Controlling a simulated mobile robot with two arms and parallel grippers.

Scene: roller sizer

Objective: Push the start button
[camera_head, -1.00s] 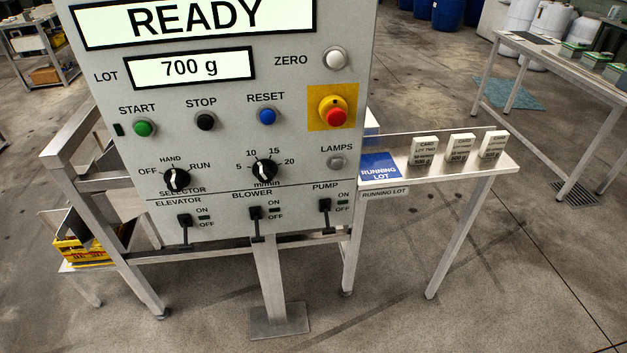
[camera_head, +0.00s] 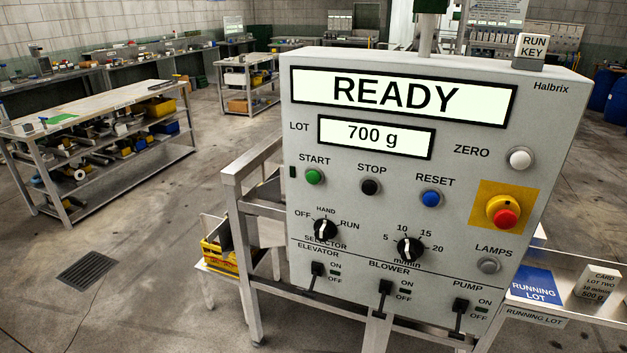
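The green start button (camera_head: 314,177) is on the upper left of the grey control panel (camera_head: 460,190), under the label START. A small dark green indicator (camera_head: 292,172) sits to its left and looks unlit. The upper display (camera_head: 400,95) reads READY and the lot display (camera_head: 376,136) reads 700 g. The selector knob (camera_head: 325,230) is below the start button, between the OFF, HAND and RUN marks; its exact setting is hard to tell. Neither of my grippers is in view.
The black stop button (camera_head: 370,187), blue reset button (camera_head: 431,199) and red emergency button (camera_head: 504,216) are to the right. Toggle switches line the panel's bottom. A workbench (camera_head: 100,105) stands at left. The floor left of the panel is mostly clear, with a drain grate (camera_head: 85,271).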

